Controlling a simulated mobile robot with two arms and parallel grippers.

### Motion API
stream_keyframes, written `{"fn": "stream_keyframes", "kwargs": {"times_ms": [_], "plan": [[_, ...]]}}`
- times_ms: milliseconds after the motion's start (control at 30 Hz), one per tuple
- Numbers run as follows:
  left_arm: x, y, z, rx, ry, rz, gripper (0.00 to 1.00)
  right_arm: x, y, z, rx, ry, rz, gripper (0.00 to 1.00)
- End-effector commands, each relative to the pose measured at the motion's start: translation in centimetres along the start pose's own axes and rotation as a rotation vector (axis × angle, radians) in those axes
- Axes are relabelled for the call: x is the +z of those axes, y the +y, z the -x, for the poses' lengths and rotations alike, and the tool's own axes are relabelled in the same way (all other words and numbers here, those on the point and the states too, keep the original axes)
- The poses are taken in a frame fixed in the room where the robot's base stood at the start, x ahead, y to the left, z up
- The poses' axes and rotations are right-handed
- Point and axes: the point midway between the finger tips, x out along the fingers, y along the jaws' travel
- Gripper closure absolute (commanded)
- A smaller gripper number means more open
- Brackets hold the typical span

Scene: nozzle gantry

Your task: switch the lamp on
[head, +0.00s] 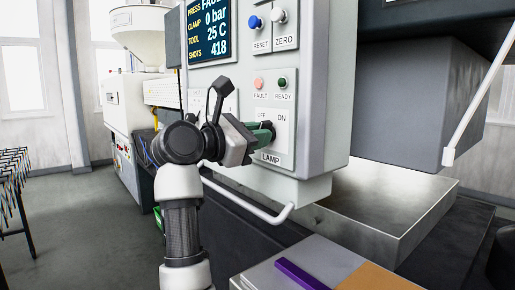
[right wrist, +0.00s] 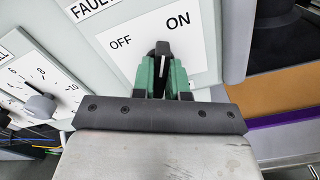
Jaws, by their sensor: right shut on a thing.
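The lamp switch is a black knob (right wrist: 162,49) on a white plate (head: 287,148) marked OFF, ON and LAMP, low on the grey control panel. In the right wrist view OFF is printed left of the knob and ON above it to the right. My right gripper (head: 262,133) reaches the plate from the left, its green fingers (right wrist: 161,78) shut on either side of the knob. A white line shows on the knob between the fingers; I cannot tell for sure which mark it points to. The fingers hide part of the knob. My left gripper is not in view.
Above the plate are FAULT (head: 259,83) and READY (head: 282,83) lights, a blue RESET button (head: 255,22) and a ZERO button (head: 279,16). A numbered dial (right wrist: 40,107) is left of the plate. A pale handle bar (head: 262,214) runs below. A purple bar (head: 300,274) lies at the front.

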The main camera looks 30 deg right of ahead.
Motion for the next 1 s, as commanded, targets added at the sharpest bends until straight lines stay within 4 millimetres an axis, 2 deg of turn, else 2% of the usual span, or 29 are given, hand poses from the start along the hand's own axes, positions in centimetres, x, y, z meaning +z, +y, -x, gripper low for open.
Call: {"fn": "stream_keyframes", "kwargs": {"times_ms": [200,733,767,900,1000], "plan": [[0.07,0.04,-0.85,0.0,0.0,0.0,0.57,-0.05,-0.03,0.04,0.0,0.0,-0.068,1.0],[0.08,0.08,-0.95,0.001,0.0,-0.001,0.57,0.08,0.02,0.04,0.001,0.0,-0.094,1.0],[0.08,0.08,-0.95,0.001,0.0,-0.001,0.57,0.08,0.02,0.04,0.001,0.0,-0.094,0.83],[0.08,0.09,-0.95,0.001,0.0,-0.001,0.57,0.06,0.01,0.03,0.001,0.0,-0.092,0.61],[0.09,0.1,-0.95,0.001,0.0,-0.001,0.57,0.05,0.01,0.02,0.0,0.0,-0.091,0.61]]}}
